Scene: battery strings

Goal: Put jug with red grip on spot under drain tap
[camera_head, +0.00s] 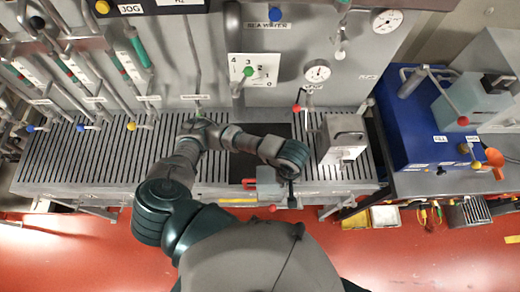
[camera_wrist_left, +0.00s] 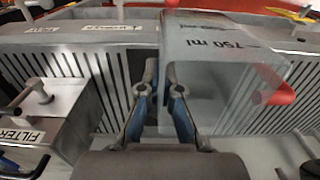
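The clear jug with the red grip (camera_head: 268,180) is at the front edge of the slatted bench in the head view. Its red grip (camera_head: 249,183) points left there. In the left wrist view the jug (camera_wrist_left: 215,70), marked 750 ml, fills the right of centre, with its red grip (camera_wrist_left: 272,95) to the right. My left gripper (camera_head: 290,192) points down at the jug's right side. In the wrist view its fingers (camera_wrist_left: 160,75) stand close together at the jug's near side wall, a narrow gap between them. I cannot tell whether they press the wall. My right gripper is not in view.
A grey box (camera_head: 343,138) stands on the bench right of the jug; its label reads FILTER in the wrist view (camera_wrist_left: 45,120). A dark recess (camera_head: 262,135) lies behind the wrist. Valves, pipes and gauges (camera_head: 317,71) line the back. A blue unit (camera_head: 420,125) stands at right.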

